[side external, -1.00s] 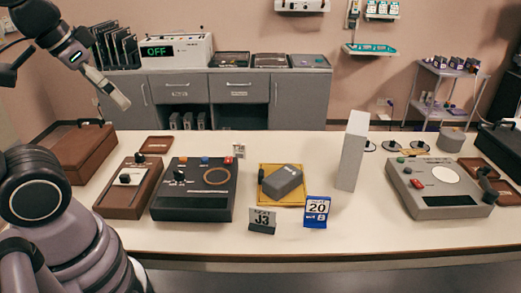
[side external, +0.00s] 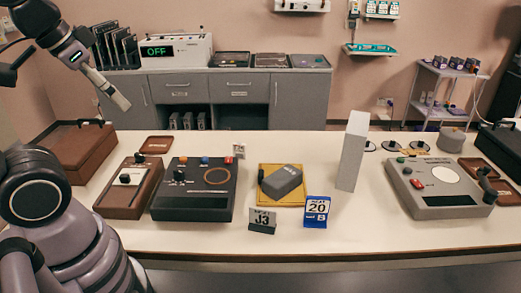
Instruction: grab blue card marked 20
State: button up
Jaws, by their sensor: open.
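The blue card marked 20 (side external: 317,211) stands upright near the front edge of the table, right of centre. It has a white panel with the number on it. My gripper (side external: 119,101) is at the upper left, raised above the left part of the table and pointing down to the right. It is open and far from the card, with nothing seen in it. Its fingertips are too small to make out clearly.
A grey card marked J3 (side external: 262,221) stands just left of the blue card. Behind are a yellow tray (side external: 268,199) with a grey block (side external: 283,182) and a tall white block (side external: 352,150). Consoles stand left (side external: 194,207) and right (side external: 450,205). Table front between the cards and right console is clear.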

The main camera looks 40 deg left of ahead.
jog(key=w+a+f+m+t, duration=0.1)
jog(key=w+f+m+t, duration=0.3)
jog(key=w, duration=0.9)
jog(key=w+f+m+g, duration=0.15)
jog(key=w+f, duration=0.45)
jog(key=w, duration=0.7)
jog(key=m+h, duration=0.5)
jog(key=h, duration=0.5)
send_near(317, 197)
jog(key=shift+n+t, duration=0.25)
jog(key=x, duration=1.2)
jog(key=shift+d+f, duration=0.25)
jog(key=shift+d, duration=0.1)
grip_shut()
